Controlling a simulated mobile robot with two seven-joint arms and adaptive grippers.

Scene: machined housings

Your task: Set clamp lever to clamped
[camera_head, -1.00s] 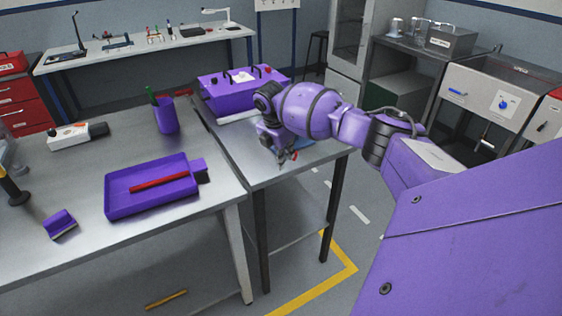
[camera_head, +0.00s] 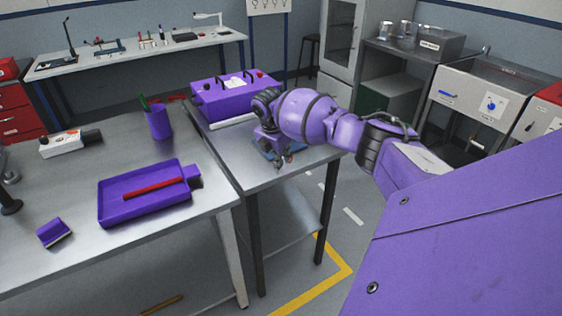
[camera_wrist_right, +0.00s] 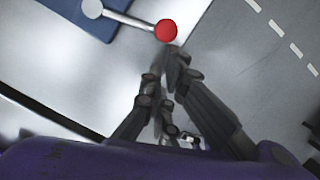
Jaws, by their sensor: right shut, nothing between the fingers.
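The clamp lever is a pale metal rod (camera_wrist_right: 128,18) with a red ball knob (camera_wrist_right: 166,30) at one end and a round pivot (camera_wrist_right: 92,8) at the other. It sits by a blue base (camera_wrist_right: 75,14), at the top of the right wrist view. My right gripper (camera_wrist_right: 172,55) is shut and empty, its fingertips close beside the red knob; I cannot tell whether they touch it. In the head view my right gripper (camera_head: 281,161) is low over the side table, with part of the blue base (camera_head: 266,153) behind it. The knob is hidden there. My left gripper is not in view.
A purple box with black handles (camera_head: 233,100) stands behind my right gripper on the side table (camera_head: 262,178). The workbench (camera_head: 75,160) to the left holds a purple tray (camera_head: 112,208) with a red bar, a purple pen cup (camera_head: 159,124) and a small purple block (camera_head: 54,232).

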